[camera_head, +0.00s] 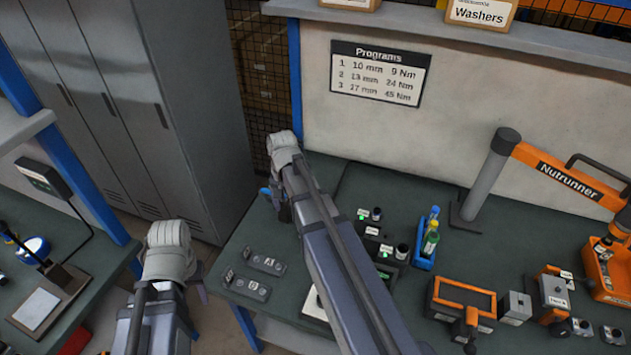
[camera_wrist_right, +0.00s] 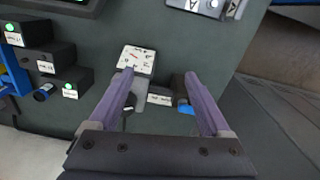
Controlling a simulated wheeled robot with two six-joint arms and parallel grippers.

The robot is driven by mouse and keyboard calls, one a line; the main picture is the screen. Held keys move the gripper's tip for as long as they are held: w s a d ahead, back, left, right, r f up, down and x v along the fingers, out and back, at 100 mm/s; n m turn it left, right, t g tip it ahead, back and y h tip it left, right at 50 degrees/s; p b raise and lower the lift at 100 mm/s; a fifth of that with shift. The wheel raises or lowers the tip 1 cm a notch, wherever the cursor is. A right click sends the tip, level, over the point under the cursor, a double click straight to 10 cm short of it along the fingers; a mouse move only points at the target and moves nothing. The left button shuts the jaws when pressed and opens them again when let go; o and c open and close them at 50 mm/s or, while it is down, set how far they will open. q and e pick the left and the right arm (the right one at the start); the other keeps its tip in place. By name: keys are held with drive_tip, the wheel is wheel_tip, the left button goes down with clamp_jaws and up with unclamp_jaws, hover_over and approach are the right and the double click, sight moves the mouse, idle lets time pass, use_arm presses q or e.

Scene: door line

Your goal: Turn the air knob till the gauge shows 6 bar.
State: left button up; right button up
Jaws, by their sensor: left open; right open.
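In the right wrist view, the gauge (camera_wrist_right: 138,58) is a white square dial with a red needle, just beyond the left fingertip. Its figures are too small to read. A dark knob with a blue part (camera_wrist_right: 184,104) sits by the inner side of the right finger, next to a small pale label (camera_wrist_right: 159,99). My right gripper (camera_wrist_right: 161,80) is open with nothing between its tips. In the head view my right arm reaches to the back left of the bench and hides much of this spot. My left gripper (camera_head: 200,288) is open, low at the left, partly hidden by its wrist.
Small black boxes with green lights (camera_wrist_right: 68,82) stand left of the gauge. In the head view, fixture plates (camera_head: 262,262), a blue bottle rack (camera_head: 427,250) and an orange-framed device (camera_head: 462,298) stand on the bench. A grey locker (camera_head: 150,100) stands at the left.

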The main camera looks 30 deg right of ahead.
use_arm(q)
wheel_tip(320, 180, up, 4)
drive_tip(key=p, duration=0.3)
use_arm(e)
drive_tip(key=d+r+m, duration=0.1)
drive_tip(key=d, duration=0.2)
drive_tip(key=w+d+r+m, duration=0.1)
drive_tip(key=d+m, duration=0.1)
drive_tip(key=d, duration=0.1)
drive_tip(key=w+d+r+m, duration=0.1)
drive_tip(key=d+r, duration=0.1)
drive_tip(key=d, duration=0.2)
drive_tip(key=shift+w, duration=0.1)
wheel_tip(320, 180, down, 8)
drive_tip(key=b, duration=0.8)
use_arm(q)
wheel_tip(320, 180, down, 8)
use_arm(e)
drive_tip(key=shift+r, duration=0.1)
use_arm(q)
drive_tip(key=shift+r, duration=0.1)
use_arm(e)
clamp_jaws()
